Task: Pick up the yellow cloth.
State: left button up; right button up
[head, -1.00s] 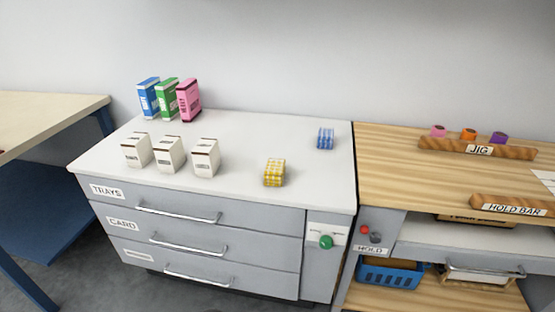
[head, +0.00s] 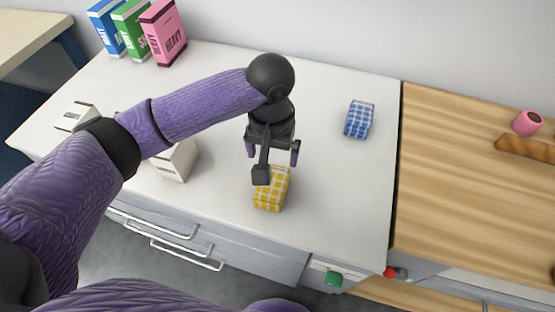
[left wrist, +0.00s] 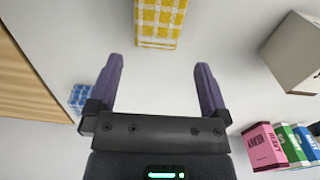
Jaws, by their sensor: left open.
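The yellow checked cloth (head: 271,192), folded into a block, lies on the white cabinet top (head: 325,190) near its front edge. My left gripper (head: 273,160) is open and empty, above the cabinet top and just behind the cloth in the head view; part of the gripper hides a corner of the cloth. In the left wrist view the cloth (left wrist: 160,22) shows at the top edge, beyond and between the two spread fingers (left wrist: 160,75), apart from them. My right gripper is not in view.
A blue checked cloth (head: 359,119) lies behind and right of the yellow one. White boxes (head: 176,162) stand to the left, partly behind my arm. Blue, green and pink boxes (head: 163,32) stand at the back left. A wooden bench (head: 450,170) adjoins on the right.

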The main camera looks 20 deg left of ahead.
aim_at(272, 185)
pick_arm(q)
jog(key=f+b, duration=0.1)
jog(key=f, duration=0.2)
jog(key=s+f+b, duration=0.1)
jog(key=f+b, duration=0.1)
jog(key=f, duration=0.1)
jog(key=f+b, duration=0.2)
jog(key=f, duration=0.1)
jog(key=shift+s+d+f, duration=0.1)
jog(key=shift+s+f, duration=0.1)
jog(key=shift+f, duration=0.35)
jog(key=shift+r, duration=0.2)
jog(key=c, duration=1)
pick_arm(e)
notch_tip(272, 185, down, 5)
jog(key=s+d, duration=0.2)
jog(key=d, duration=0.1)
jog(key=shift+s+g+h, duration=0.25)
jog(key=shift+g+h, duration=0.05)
